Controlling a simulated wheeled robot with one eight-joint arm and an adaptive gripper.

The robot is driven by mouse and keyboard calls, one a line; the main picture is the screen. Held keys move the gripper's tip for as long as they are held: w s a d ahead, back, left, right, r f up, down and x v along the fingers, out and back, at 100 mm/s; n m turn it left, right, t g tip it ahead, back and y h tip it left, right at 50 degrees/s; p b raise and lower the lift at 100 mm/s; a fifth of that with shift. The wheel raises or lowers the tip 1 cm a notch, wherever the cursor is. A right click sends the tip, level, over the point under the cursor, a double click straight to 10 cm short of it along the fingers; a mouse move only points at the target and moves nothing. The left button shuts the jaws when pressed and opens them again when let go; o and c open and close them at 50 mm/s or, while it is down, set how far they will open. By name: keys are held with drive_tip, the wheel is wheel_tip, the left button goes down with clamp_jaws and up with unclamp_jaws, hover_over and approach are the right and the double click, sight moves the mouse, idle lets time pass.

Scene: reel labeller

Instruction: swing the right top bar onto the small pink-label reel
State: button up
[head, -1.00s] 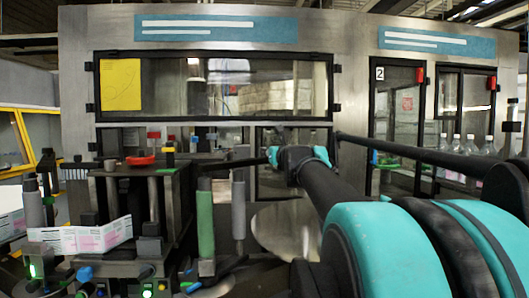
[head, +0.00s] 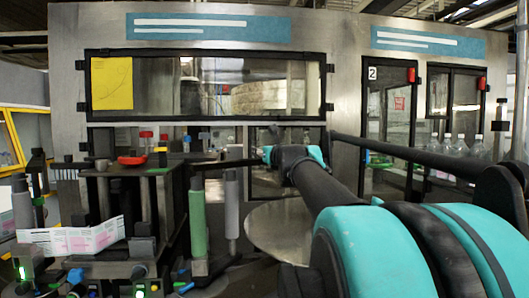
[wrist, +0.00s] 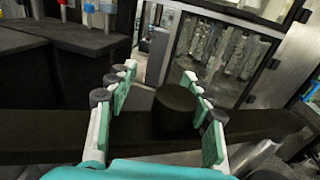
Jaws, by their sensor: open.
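A dark flat bar, apparently the right top bar (wrist: 60,135), runs across the wrist view. A dark round knob (wrist: 176,108) stands on it. My gripper (wrist: 165,95) is open, its teal-padded fingers on either side of the knob; contact is unclear. In the head view the thin dark bar (head: 225,163) reaches right from the labeller top to my wrist, which hides the gripper's fingers. A white and pink label strip (head: 75,238) stretches across the labeller's left front. I cannot make out the small pink-label reel itself.
A green roller (head: 198,222) and a grey roller (head: 232,205) stand upright right of the labeller. A red dish (head: 132,160) sits on the labeller's top. A pale round disc (head: 285,228) lies below my arm. A glazed cabinet wall (head: 350,100) stands behind.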

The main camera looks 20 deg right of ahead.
drive_tip(key=shift+s, duration=0.1)
drive_tip(key=s, duration=1.1)
drive_tip(key=shift+s, duration=0.4)
